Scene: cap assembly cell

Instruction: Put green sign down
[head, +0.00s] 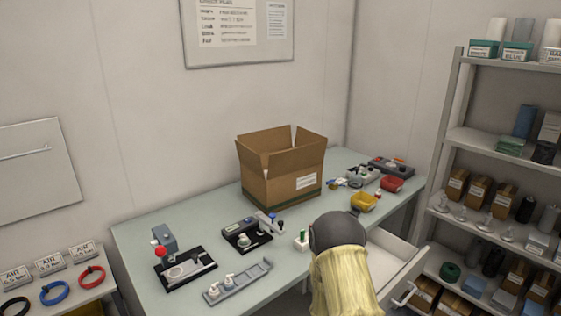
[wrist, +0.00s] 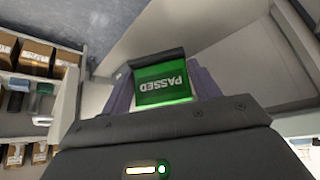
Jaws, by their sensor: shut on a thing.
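The green sign (wrist: 163,82), with a dark top edge and the word PASSED upside down in the picture, shows in the wrist view. My gripper (wrist: 165,92) is shut on it, with a purple-grey finger on either side. In the head view my arm covers the gripper and the sign. The arm is over the right front part of the pale green worktable (head: 140,237), beside an open white drawer (head: 397,262). I cannot tell how high the sign is held.
A cardboard box (head: 268,174) stands open at the table's back. A stocked shelf (head: 497,143) is on the right. The table's front left corner is bare.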

